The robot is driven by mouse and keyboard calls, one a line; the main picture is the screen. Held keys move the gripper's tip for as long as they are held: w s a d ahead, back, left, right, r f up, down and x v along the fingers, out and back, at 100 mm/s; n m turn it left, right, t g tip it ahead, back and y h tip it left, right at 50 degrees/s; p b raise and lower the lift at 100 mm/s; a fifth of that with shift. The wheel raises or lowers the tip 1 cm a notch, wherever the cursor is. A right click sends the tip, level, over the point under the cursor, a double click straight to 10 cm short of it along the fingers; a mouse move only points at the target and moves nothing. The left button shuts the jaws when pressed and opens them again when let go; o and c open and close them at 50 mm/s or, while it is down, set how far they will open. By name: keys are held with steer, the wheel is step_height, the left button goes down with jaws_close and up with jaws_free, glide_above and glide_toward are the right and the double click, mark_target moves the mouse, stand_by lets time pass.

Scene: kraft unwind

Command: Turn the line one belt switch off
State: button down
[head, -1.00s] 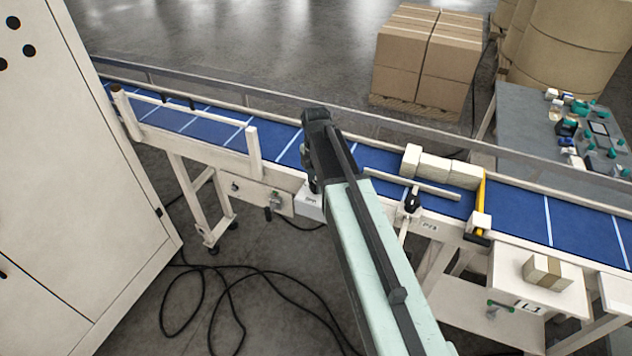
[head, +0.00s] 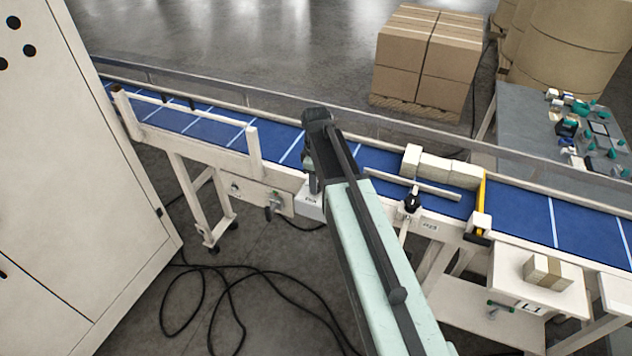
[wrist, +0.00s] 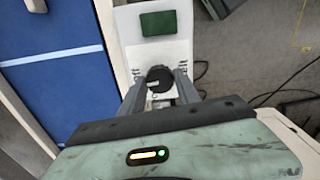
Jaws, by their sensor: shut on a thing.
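In the wrist view, a round black switch knob (wrist: 160,79) sits on a pale plate (wrist: 162,60) below a green panel (wrist: 166,23). My gripper (wrist: 161,90) has one finger on each side of the knob and is shut on it. A small pale mark shows on the knob. In the head view, my gripper (head: 313,186) points down at a small white labelled box (head: 311,203) on the near side of the conveyor. The knob itself is hidden there by my gripper. The blue belt (head: 213,134) with white cross lines runs behind it.
A large white cabinet (head: 80,190) stands at the left. Black cables (head: 215,310) lie on the floor below. A grey table (head: 520,130) with small parts is at the right, boxes (head: 425,60) behind.

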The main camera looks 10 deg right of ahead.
steer(key=shift+m, duration=0.5)
stand_by(0.3)
steer(key=c, duration=0.9)
jaws_free()
step_height(320, 180, up, 8)
steer(key=p, duration=0.8)
steer(key=shift+f, duration=0.1)
